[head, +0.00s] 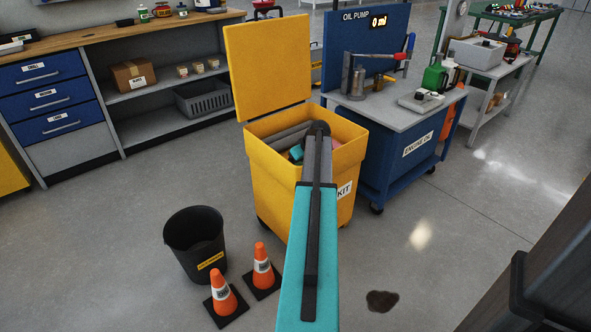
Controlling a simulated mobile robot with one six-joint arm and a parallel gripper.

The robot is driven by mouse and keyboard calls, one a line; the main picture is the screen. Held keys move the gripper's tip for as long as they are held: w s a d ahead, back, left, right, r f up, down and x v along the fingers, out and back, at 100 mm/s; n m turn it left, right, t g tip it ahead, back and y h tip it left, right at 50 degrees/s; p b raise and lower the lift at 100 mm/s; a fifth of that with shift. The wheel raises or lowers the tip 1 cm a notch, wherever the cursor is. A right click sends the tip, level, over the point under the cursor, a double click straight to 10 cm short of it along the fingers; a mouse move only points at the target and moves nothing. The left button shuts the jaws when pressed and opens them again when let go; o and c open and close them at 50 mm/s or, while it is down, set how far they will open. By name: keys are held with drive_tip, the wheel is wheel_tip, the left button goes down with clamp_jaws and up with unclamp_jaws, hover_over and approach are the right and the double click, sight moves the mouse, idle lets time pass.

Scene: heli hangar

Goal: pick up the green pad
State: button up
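A yellow wheeled bin (268,180) with its lid raised stands in the middle of the head view. A label ending in "KIT" is on its front. My arm reaches over the bin, its far end above the opening. My gripper cannot be made out; the arm hides that part of the bin. Grey rolls (284,136) lie inside near the back. A small blue-green patch (296,152) shows just left of my arm; I cannot tell whether it is the green pad. No other green pad is visible.
A blue oil pump cart (400,170) stands close to the bin's right. A black bucket (190,243) and two orange cones (222,293) stand at front left. A dark stain (382,301) marks the floor. A workbench (120,36) runs along the back left.

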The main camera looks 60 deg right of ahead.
drive_tip(key=shift+f, duration=0.15)
idle(0.4)
drive_tip(key=c, duration=1.2)
wheel_tip(320, 180, up, 11)
drive_tip(key=shift+f+p, duration=0.2)
drive_tip(key=shift+p, duration=0.95)
